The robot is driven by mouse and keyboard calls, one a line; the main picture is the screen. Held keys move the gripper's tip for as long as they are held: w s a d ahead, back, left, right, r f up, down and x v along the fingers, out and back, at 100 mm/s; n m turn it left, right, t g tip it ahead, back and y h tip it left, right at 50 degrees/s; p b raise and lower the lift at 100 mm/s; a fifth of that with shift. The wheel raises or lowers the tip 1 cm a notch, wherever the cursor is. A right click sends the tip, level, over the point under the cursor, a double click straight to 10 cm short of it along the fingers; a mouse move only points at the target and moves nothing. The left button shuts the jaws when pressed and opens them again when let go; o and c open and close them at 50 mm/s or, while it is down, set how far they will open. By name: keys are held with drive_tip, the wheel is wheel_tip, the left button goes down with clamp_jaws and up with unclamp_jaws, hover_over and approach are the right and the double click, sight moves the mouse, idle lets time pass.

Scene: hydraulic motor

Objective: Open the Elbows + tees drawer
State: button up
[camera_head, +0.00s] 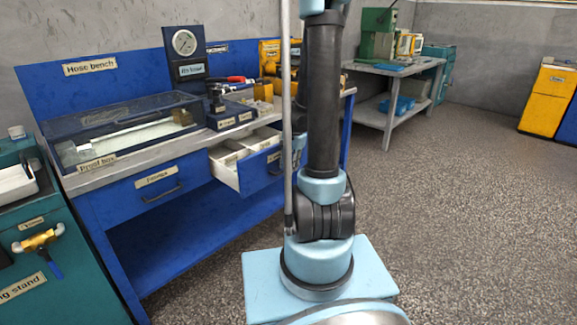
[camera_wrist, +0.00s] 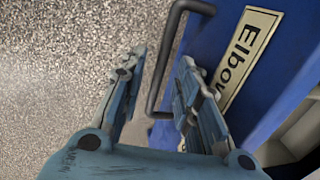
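The Elbows + tees drawer (camera_head: 252,174) is the right drawer of the blue hose bench and stands pulled out, with pale compartments showing inside. Its blue front (camera_wrist: 205,45) fills the right of the wrist view, with a partly visible label (camera_wrist: 245,55) starting "Elbow". The dark bar handle (camera_wrist: 162,70) lies between the two fingers of my gripper (camera_wrist: 163,57). The fingers are apart, one on each side of the bar, with visible gaps. I cannot tell whether either finger touches it.
The benchtop carries a proof box (camera_head: 125,130) and a gauge stand (camera_head: 185,60). A green cabinet (camera_head: 60,260) stands at left. The speckled floor (camera_head: 450,200) at right is clear.

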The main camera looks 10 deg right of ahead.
wheel_tip(320, 180, up, 12)
drive_tip(key=s+d, duration=0.1)
drive_tip(key=shift+s+d+f, duration=0.15)
drive_tip(key=shift+s, duration=0.2)
idle(0.5)
drive_tip(key=s+a+f+n, duration=0.1)
drive_tip(key=s+n, duration=0.4)
drive_tip(key=s, duration=0.8)
drive_tip(key=s+a+f+n+h, duration=0.1)
drive_tip(key=s+n, duration=0.5)
drive_tip(key=s, duration=0.7)
wheel_tip(320, 180, down, 3)
drive_tip(key=shift+a+r, duration=0.2)
drive_tip(key=shift+a, duration=0.4)
drive_tip(key=shift+s, duration=0.1)
